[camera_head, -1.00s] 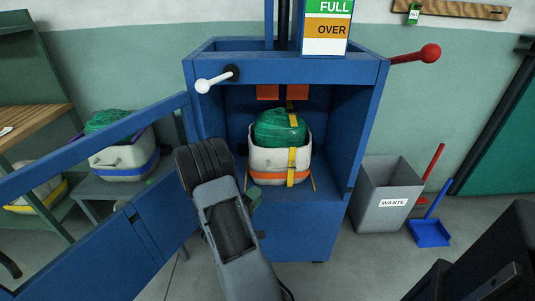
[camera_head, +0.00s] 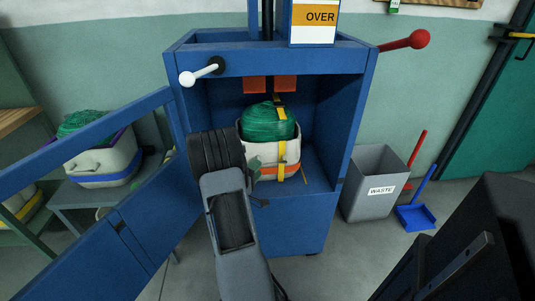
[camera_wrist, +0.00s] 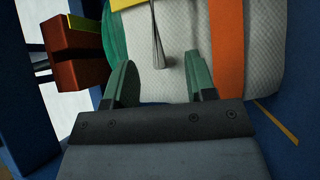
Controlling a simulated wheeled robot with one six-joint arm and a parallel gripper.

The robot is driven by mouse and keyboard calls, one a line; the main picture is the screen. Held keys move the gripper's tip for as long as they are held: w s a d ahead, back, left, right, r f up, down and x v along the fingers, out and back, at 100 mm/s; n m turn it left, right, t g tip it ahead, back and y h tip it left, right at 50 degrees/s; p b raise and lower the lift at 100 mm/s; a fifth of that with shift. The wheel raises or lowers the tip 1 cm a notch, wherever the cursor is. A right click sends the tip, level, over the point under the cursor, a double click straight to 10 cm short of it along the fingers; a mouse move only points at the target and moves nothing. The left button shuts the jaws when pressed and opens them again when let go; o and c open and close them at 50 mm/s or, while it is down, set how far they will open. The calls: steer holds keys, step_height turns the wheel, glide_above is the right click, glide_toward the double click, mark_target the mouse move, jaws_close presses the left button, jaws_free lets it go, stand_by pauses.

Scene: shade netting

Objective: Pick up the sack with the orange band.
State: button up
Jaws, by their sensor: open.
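The sack with the orange band (camera_head: 266,173) is off-white, stands upright in the blue press and bulges with green netting (camera_head: 266,125) at its open top. A yellow strap (camera_head: 282,160) runs down its front. My gripper (camera_head: 260,182) is at the sack's lower left front in the head view, partly hidden by my own wrist. In the wrist view my gripper (camera_wrist: 161,70) is open, its two green fingers pointing at the white sack wall (camera_wrist: 190,30). A grey gathered tab or handle (camera_wrist: 160,40) lies between the fingers, beside the orange band (camera_wrist: 228,45). Whether the fingertips touch the cloth I cannot tell.
The blue press (camera_head: 350,100) has side walls, and red blocks (camera_head: 270,84) hang above the sack. Its open blue door (camera_head: 130,240) is at left. A blue-banded sack (camera_head: 103,162) stands on a bench behind it. A grey waste bin (camera_head: 375,180) is at right.

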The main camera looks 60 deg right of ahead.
mark_target(268, 151)
steer(key=shift+s+d+r+b, duration=0.1)
steer(key=shift+d+r+b, duration=0.05)
steer(key=shift+d, duration=0.8)
steer(key=shift+s+d+r+b, duration=0.1)
steer(key=shift+d+b, duration=0.05)
steer(key=shift+d, duration=0.75)
jaws_close()
steer(key=shift+w, duration=0.1)
